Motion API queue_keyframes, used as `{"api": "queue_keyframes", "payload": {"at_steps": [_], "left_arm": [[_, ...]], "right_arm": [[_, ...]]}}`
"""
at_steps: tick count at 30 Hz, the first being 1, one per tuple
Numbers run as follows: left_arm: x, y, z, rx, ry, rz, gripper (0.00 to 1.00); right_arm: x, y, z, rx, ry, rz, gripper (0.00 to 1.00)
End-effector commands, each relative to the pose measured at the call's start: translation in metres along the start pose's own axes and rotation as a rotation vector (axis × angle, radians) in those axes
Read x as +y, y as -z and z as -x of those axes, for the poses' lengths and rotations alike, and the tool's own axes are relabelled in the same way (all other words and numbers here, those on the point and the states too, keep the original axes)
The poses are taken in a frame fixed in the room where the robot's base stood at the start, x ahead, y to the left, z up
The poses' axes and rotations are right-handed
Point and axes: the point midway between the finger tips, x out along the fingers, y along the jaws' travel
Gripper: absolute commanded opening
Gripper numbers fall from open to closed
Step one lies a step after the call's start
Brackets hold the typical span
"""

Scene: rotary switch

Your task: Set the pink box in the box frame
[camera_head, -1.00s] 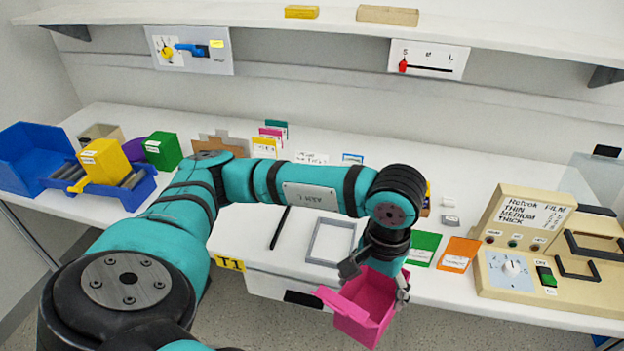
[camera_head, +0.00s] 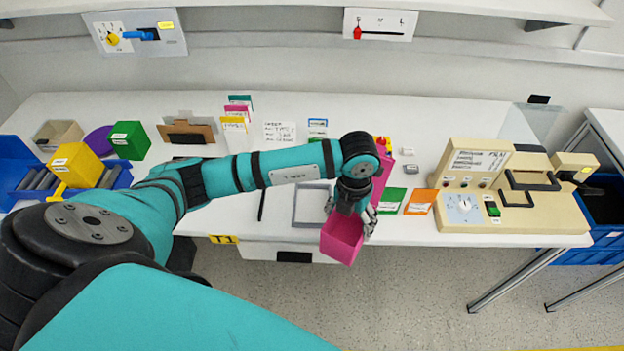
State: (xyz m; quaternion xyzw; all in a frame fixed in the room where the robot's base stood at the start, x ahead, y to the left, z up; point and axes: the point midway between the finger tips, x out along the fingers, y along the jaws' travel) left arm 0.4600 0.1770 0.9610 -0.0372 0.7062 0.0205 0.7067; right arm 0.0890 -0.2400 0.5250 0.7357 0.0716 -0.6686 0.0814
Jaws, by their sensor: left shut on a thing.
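The box frame (camera_head: 309,207) is a thin grey rectangular outline flat on the white table, just left of the gripper. My right gripper is not in view.
A beige machine (camera_head: 490,205) stands further right. A dark pen (camera_head: 262,205) lies left of the frame. Yellow (camera_head: 75,165) and green (camera_head: 129,140) boxes are at the far left.

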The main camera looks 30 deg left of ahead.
Motion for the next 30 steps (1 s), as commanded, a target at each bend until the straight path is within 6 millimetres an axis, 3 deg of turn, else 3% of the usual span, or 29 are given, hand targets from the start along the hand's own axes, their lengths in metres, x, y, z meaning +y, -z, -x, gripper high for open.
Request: {"api": "queue_keyframes", "payload": {"at_steps": [1, 6, 11, 24, 30], "left_arm": [[0.000, 0.001, 0.002, 0.002, 0.002, 0.107, 0.42], [0.002, -0.001, -0.004, -0.008, 0.004, 0.377, 0.42], [0.011, -0.006, -0.010, -0.013, 0.003, 0.471, 0.42], [0.108, -0.061, -0.022, -0.014, 0.003, 0.476, 0.42], [0.137, -0.077, -0.022, -0.013, 0.005, 0.471, 0.42]], "right_arm": [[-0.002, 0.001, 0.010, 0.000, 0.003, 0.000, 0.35], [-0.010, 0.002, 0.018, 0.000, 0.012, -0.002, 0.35], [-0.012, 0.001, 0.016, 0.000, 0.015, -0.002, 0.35], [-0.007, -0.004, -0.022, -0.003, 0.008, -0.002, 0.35], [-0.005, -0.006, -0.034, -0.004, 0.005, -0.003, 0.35]]}}
